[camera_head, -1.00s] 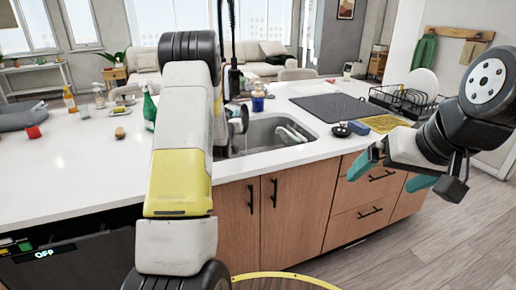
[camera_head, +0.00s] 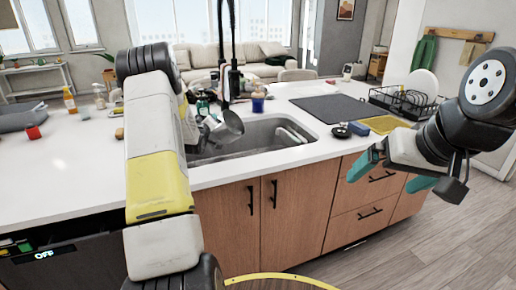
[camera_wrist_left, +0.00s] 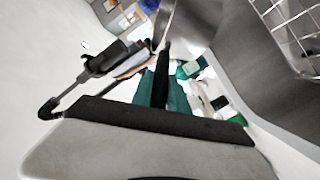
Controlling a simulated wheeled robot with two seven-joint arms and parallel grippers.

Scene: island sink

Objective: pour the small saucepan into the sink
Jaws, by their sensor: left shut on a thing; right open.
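The small saucepan (camera_head: 229,127) is grey metal and hangs tilted over the left part of the sink (camera_head: 262,134) in the head view. My left gripper (camera_wrist_left: 163,92) is shut on the saucepan's black handle, with its teal fingers on either side in the left wrist view. In the head view my left arm hides most of that gripper. I cannot see the saucepan's contents. My right gripper (camera_head: 397,174) is open and empty, in front of the counter's drawers at the right.
A black faucet stands behind the sink, close to the saucepan. A blue container (camera_head: 258,103) is at the sink's back edge. A dark mat (camera_head: 328,108) and a dish rack (camera_head: 400,100) with a plate lie to the right. The counter's left front is clear.

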